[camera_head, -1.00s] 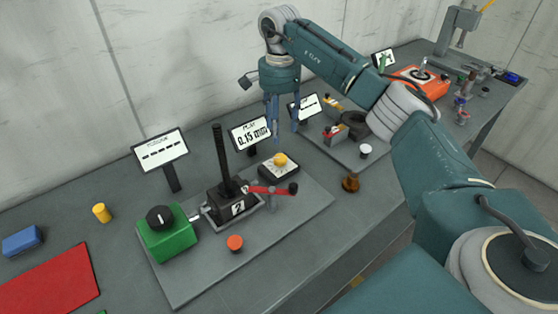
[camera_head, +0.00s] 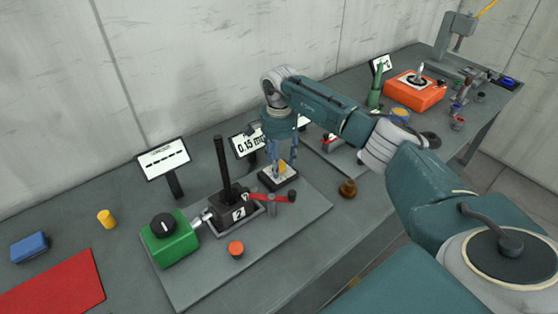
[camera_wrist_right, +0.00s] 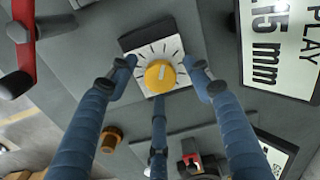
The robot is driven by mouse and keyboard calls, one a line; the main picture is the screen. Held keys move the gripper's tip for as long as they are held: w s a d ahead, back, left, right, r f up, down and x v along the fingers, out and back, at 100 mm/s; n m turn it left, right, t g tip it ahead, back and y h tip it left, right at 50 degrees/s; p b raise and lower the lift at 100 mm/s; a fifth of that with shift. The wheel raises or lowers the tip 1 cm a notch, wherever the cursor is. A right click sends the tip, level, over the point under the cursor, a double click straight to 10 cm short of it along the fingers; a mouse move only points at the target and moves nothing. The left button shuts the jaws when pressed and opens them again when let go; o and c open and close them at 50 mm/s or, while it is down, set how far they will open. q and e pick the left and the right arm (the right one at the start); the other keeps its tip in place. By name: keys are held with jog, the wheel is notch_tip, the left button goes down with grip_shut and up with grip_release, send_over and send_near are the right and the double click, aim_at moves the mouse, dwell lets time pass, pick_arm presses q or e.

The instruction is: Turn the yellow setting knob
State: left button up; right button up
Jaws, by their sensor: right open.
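The yellow setting knob (camera_wrist_right: 160,76) sits on a white dial plate (camera_wrist_right: 146,46) with black tick marks. A pale pointer line shows on its top. In the head view the knob is largely hidden behind the fingers, and its dark box (camera_head: 279,183) shows below them. My right gripper (camera_head: 281,168) points down over the dial, open. In the wrist view two fingers flank the knob left and right and the third is below it; gaps show between the fingers and the knob. My left gripper is not in view.
Left of the dial stands a black jack (camera_head: 232,209) with an upright screw and a red lever (camera_head: 275,197). A green box (camera_head: 170,240) with a black knob, an orange button (camera_head: 236,249) and a display reading 0.15 mm (camera_head: 247,144) are close by. A brown knob (camera_head: 348,188) stands to the right.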

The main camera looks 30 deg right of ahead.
jog(key=c, duration=1.1)
jog(key=shift+c, duration=0.2)
jog(key=shift+m, duration=0.3)
jog(key=shift+m+b, duration=0.65)
jog(key=shift+m, duration=0.25)
jog(key=m+b, duration=0.1)
jog(key=m, duration=0.1)
jog(key=shift+m, duration=0.4)
jog(key=m, duration=0.3)
jog(key=shift+b, duration=0.3)
jog(key=shift+w+r+m, duration=0.1)
jog(key=shift+m, duration=1.6)
